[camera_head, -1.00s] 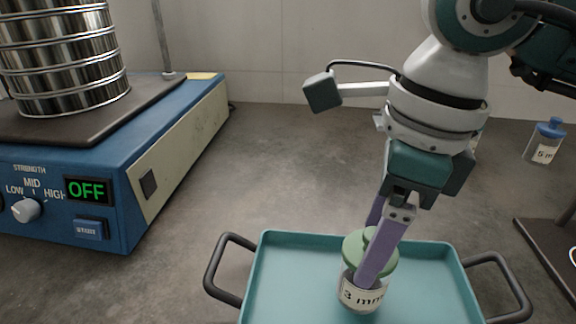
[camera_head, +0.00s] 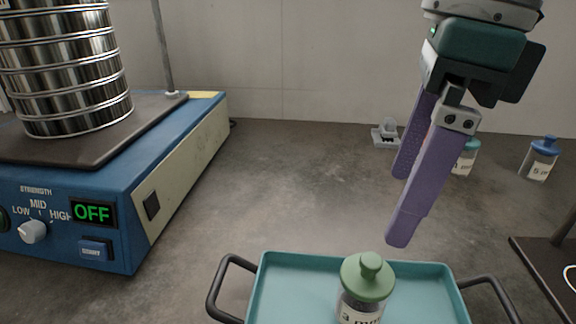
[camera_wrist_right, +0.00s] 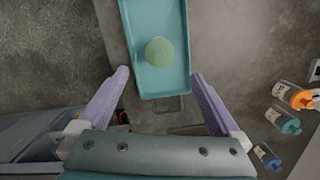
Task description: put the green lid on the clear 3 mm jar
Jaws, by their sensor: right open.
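The clear 3 mm jar (camera_head: 359,308) stands upright in the teal tray (camera_head: 300,262). The green lid (camera_head: 367,277) sits on top of the jar and looks level. In the right wrist view the lid (camera_wrist_right: 160,51) shows from above, on the tray (camera_wrist_right: 146,87). My right gripper (camera_head: 398,208) is open and empty, above and to the right of the lid, apart from it. Its two purple fingers also show spread wide in the right wrist view (camera_wrist_right: 160,80). The jar's lower part is cut off by the head view's bottom edge. My left gripper is not in view.
A blue sieve shaker (camera_head: 130,225) reading OFF, with a metal sieve stack (camera_head: 65,70), stands at left. A blue-lidded jar (camera_head: 539,160) and a teal-lidded jar (camera_head: 466,158) stand at back right. A dark stand base (camera_head: 560,265) lies at right.

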